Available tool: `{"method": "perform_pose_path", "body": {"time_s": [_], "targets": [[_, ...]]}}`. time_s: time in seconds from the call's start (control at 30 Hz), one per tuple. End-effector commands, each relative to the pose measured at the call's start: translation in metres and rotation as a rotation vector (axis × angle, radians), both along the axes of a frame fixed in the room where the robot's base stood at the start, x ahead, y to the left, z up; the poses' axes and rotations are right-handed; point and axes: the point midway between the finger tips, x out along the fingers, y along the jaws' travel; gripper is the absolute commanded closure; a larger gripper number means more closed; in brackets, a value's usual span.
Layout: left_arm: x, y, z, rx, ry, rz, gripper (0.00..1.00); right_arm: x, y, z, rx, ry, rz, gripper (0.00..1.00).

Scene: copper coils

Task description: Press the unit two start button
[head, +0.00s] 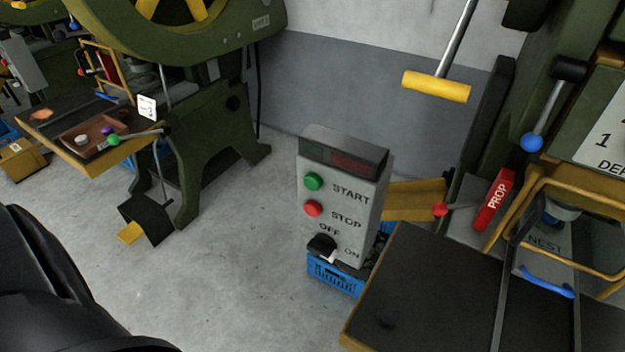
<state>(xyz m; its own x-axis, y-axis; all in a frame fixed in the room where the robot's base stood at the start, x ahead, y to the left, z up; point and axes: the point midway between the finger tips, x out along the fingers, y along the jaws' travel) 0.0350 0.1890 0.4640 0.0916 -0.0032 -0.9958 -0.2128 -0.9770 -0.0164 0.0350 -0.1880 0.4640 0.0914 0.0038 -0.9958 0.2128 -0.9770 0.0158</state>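A grey control box (346,205) stands in the middle of the head view. It has a green button (313,182) marked START, a red button (313,208) marked STOP, and a black knob (322,245) between OFF and ON. A dark lamp panel (343,157) is on its upper front, with dull green and red parts. No unit number can be read on the box. Neither gripper is in view. A large black shape at the lower left seems to be part of me, and no fingers show on it.
A blue crate (335,277) is below the box. A yellow handle (436,86) hangs above.

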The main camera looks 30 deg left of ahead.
Motion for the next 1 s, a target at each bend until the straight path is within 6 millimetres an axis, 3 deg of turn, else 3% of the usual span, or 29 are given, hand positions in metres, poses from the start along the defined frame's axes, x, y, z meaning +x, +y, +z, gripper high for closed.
{"method": "perform_pose_path", "body": {"time_s": [0.07,0.4,1.0], "targets": [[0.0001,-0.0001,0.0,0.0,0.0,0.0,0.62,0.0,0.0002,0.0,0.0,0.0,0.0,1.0],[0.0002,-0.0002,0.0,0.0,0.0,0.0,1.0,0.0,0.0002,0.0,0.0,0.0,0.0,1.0],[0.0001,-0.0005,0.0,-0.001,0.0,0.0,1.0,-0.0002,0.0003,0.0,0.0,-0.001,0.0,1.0]]}}
